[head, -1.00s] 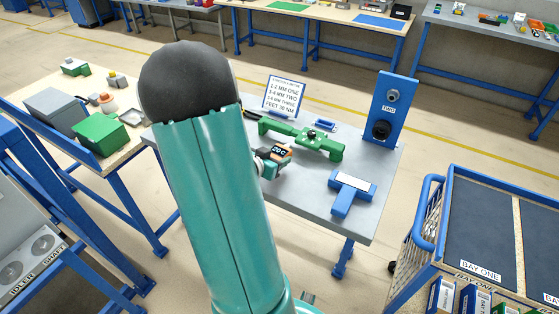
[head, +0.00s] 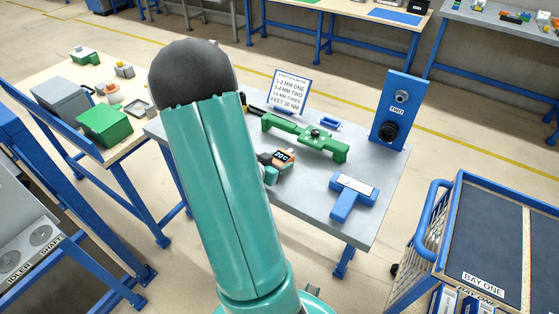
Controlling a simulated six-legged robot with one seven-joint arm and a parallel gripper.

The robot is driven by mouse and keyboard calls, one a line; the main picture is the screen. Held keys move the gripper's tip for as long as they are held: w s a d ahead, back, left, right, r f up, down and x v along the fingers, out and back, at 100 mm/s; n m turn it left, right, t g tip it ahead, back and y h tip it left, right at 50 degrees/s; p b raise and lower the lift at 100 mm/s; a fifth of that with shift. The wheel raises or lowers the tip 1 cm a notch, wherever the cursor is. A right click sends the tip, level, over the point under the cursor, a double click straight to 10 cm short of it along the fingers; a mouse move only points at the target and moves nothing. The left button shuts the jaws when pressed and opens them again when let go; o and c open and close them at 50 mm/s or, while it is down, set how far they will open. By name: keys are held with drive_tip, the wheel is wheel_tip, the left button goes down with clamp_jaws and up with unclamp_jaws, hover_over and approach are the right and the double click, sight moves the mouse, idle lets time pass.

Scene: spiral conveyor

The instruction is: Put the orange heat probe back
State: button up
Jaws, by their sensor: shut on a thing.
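The orange heat probe (head: 285,159) has a dark display reading about 20 C. It is over the grey bench (head: 310,205), near the middle, with its display facing me. My gripper (head: 270,174) is at its left lower side, small and mostly hidden behind my teal arm. The gripper is shut on the probe. I cannot tell whether the probe touches the bench top. A blue T-shaped block with a pale top plate (head: 354,194) stands to the right and nearer. No holder for the probe can be clearly made out.
A green tool (head: 305,137) lies just behind the probe. A text sign (head: 290,92) and a blue panel marked TWO (head: 398,110) stand at the back. A blue cart (head: 480,240) is at right. The bench's near middle is clear.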

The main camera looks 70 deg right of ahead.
drive_tip(key=shift+a+r, duration=0.1)
drive_tip(key=shift+a, duration=0.1)
drive_tip(key=shift+w+f, duration=0.1)
drive_tip(key=shift+f, duration=0.15)
drive_tip(key=o, duration=1)
